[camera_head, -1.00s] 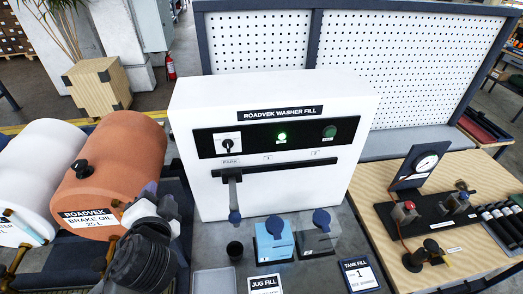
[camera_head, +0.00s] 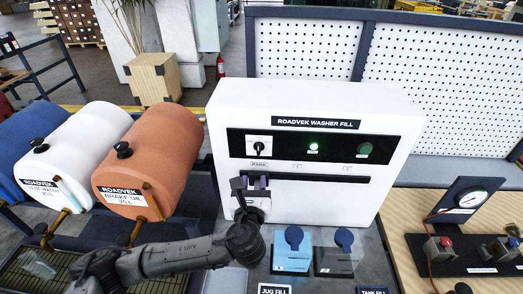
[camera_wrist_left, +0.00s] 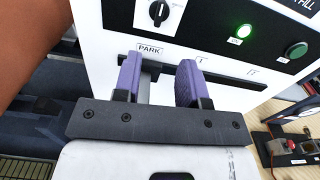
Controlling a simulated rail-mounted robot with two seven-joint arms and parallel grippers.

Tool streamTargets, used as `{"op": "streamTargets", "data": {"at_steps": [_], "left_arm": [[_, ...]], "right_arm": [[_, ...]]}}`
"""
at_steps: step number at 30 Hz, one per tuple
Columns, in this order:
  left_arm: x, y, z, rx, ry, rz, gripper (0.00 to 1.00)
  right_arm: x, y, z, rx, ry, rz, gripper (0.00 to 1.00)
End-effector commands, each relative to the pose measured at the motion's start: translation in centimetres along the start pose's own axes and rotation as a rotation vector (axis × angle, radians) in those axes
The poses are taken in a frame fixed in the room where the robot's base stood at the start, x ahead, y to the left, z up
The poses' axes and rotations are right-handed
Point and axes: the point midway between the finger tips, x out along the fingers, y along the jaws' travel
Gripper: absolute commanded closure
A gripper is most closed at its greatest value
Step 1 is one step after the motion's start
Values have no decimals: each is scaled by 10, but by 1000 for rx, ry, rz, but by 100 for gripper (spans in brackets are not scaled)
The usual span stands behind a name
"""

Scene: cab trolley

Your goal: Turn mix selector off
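The mix selector appears to be the black rotary knob (camera_head: 258,149) on a white plate at the left end of the washer fill machine's dark panel. Its pointer looks close to upright; its markings are too small to read. It also shows in the left wrist view (camera_wrist_left: 158,12), above the PARK label. My left gripper (camera_head: 256,182) is in front of the machine, just below the knob and PARK label. Its purple fingers (camera_wrist_left: 158,78) are apart, and the knob is beyond them, untouched. A grey spout part (camera_wrist_left: 146,78) shows behind the gap. My right gripper is not in view.
The white machine (camera_head: 400,130) has a lit green button (camera_head: 313,147) and a darker green one (camera_head: 364,149) right of the knob. Blue-capped jugs (camera_head: 294,250) stand below. An orange drum (camera_head: 150,155) stands at left, a gauge board (camera_head: 468,203) at right.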

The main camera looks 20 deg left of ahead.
Motion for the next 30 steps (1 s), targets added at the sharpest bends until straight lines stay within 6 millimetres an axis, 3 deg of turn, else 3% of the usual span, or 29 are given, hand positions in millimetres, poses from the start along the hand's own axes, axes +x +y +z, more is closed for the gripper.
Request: {"op": "streamTargets", "data": {"at_steps": [8, 21, 30], "left_arm": [[16, 0, 1, 72, 1, 2, 62], [96, 0, 1, 68, 1, 3, 62], [129, 0, 0, 68, 1, 1, 62]], "right_arm": [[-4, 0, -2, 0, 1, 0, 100], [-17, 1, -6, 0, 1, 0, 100], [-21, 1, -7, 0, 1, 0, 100]]}}
